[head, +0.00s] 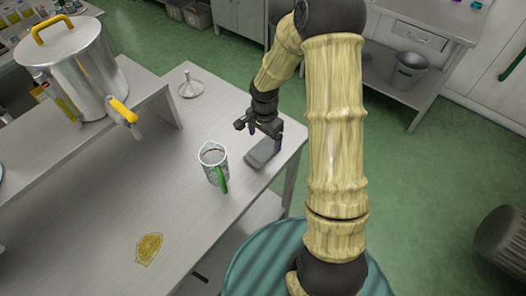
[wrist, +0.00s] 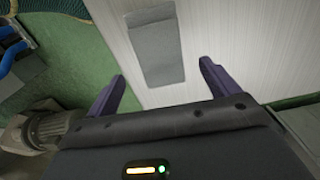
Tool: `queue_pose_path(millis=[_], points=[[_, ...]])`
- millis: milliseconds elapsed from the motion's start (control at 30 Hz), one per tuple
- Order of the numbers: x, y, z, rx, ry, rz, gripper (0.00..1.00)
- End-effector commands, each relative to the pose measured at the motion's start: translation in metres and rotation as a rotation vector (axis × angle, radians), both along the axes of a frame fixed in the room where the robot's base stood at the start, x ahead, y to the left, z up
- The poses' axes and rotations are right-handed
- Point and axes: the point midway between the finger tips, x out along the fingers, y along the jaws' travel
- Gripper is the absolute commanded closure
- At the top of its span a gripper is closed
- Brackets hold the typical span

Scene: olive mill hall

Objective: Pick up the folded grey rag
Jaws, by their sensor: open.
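The folded grey rag (head: 263,152) lies flat on the metal table near its right edge, in the head view. In the wrist view the grey rag (wrist: 156,46) is a long flat rectangle on the table top, ahead of the fingers. My gripper (head: 254,130) is above the table, over the far end of the rag. In the wrist view my gripper (wrist: 160,83) has its two purple fingers wide apart, with nothing between them. The fingers appear to be apart from the rag.
On the metal table (head: 110,190), a measuring jug (head: 214,160) with a green handle stands left of the rag. A metal funnel (head: 190,87) is farther back. A yellow patch (head: 149,248) lies at the front. A large pot (head: 72,70) stands on a raised shelf at left.

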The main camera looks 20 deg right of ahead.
Motion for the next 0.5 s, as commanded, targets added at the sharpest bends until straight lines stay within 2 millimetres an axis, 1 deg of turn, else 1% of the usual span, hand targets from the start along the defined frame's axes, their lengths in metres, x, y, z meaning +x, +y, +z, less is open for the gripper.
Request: queue_pose_path(millis=[133, 267, 500], points=[[0.0, 0.0, -0.001, 0.0, 0.001, 0.0, 0.13], [-0.001, 0.0, -0.01, 0.001, 0.004, 0.0, 0.13], [-0.001, 0.0, -0.042, 0.0, 0.004, 0.001, 0.13]])
